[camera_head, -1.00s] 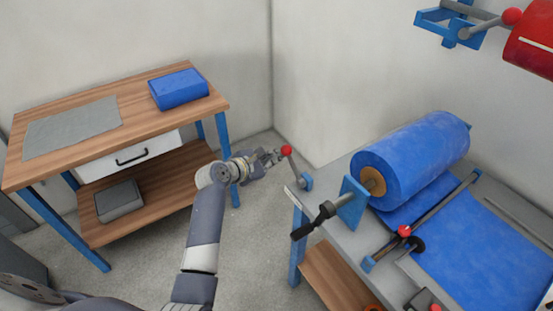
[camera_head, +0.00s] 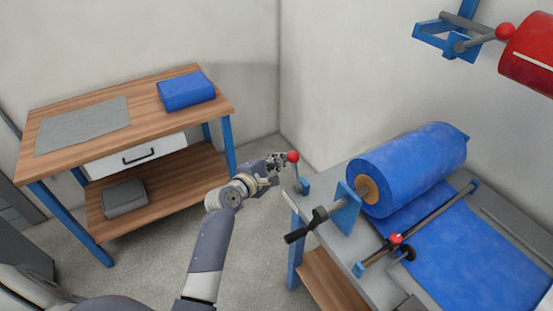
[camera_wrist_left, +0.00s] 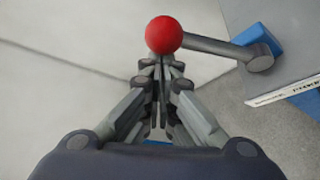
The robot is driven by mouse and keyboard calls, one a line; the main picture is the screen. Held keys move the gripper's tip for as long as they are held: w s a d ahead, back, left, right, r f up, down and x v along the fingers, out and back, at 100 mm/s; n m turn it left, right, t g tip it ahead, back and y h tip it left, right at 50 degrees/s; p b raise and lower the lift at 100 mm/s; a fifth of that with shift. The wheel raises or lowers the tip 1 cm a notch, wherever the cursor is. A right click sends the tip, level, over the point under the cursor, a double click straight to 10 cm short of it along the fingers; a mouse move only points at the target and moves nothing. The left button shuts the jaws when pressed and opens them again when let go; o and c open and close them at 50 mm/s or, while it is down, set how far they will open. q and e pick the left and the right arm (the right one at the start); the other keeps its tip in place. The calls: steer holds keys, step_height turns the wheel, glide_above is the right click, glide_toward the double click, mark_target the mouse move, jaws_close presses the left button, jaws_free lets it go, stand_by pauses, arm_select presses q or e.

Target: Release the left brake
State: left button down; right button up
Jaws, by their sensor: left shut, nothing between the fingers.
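The left brake is a grey lever (camera_head: 297,172) with a red ball knob (camera_head: 293,157), on a blue bracket (camera_head: 304,186) at the near-left corner of the bench. In the left wrist view the red knob (camera_wrist_left: 163,34) is right at the fingertips, with the lever (camera_wrist_left: 215,45) running right to its pivot. My left gripper (camera_head: 281,160) is shut with nothing between its fingers, just left of the knob. It also shows in the left wrist view (camera_wrist_left: 160,62). Whether the tips touch the knob I cannot tell.
The grey bench (camera_head: 328,232) carries a blue roll (camera_head: 405,168), a crank handle (camera_head: 305,228) and a bar with another red knob (camera_head: 395,239). A red roll (camera_head: 530,50) hangs upper right. A wooden table (camera_head: 145,108) stands left; floor between is free.

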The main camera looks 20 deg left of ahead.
arm_select(q)
steer(key=s+d+m+t+b, duration=0.1)
steer(key=s+d+r+m, duration=0.1)
steer(key=m, duration=0.1)
steer(key=shift+d+r+t+y+b, duration=0.15)
steer(key=shift+d+t+y+b, duration=0.15)
steer(key=shift+t+b, duration=0.1)
arm_select(e)
steer(key=shift+a+f, duration=0.3)
steer(key=shift+f, duration=0.2)
steer(key=shift+a+f, duration=0.25)
steer(key=shift+f, duration=0.2)
arm_select(q)
steer(key=shift+s, duration=0.1)
steer(key=shift+r, duration=0.1)
arm_select(e)
steer(key=shift+d, duration=0.3)
